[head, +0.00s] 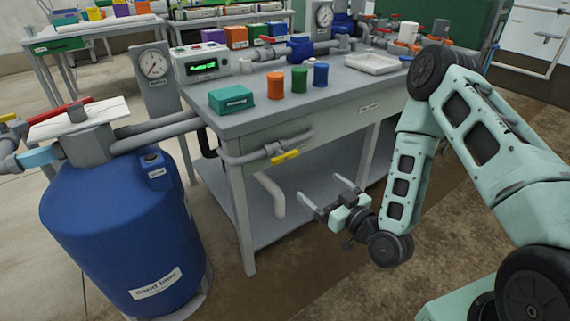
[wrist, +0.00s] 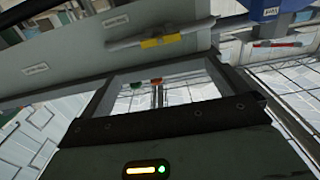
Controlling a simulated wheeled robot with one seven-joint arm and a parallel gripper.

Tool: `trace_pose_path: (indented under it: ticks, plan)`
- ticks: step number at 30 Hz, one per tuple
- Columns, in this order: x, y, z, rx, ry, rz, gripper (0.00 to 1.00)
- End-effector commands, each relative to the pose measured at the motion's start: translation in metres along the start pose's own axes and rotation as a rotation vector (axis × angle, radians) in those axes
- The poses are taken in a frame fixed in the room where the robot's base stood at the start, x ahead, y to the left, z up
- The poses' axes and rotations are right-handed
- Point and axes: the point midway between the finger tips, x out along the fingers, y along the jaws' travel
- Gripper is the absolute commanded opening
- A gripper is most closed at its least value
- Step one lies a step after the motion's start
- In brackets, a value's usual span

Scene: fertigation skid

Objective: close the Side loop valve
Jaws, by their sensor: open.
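A valve with a yellow lever (head: 286,156) sits on a grey pipe loop (head: 240,157) along the bench's front edge. No label naming it Side loop can be read. The lever lies roughly along the pipe. In the wrist view the yellow lever (wrist: 162,41) shows near the top, also in line with its pipe. My gripper (head: 330,195) is open and empty, its two fingers apart. It is below and to the right of the lever, in front of the bench's lower shelf, touching nothing visible. The fingers are hard to make out in the wrist view.
A blue sand filter tank (head: 125,235) stands left of the bench, with a red lever (head: 75,110) on top. The bench top (head: 300,110) carries a green box (head: 231,100), coloured caps and a white tray (head: 372,64). Floor in front of the bench is clear.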

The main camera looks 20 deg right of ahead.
Motion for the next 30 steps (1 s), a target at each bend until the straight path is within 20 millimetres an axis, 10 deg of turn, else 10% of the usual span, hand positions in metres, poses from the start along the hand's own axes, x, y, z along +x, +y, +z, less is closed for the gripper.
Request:
trace_pose_path:
  ticks: [30]
  plan:
    - [0.167,0.0,-0.001,0.0,0.0,-0.001,1.0]
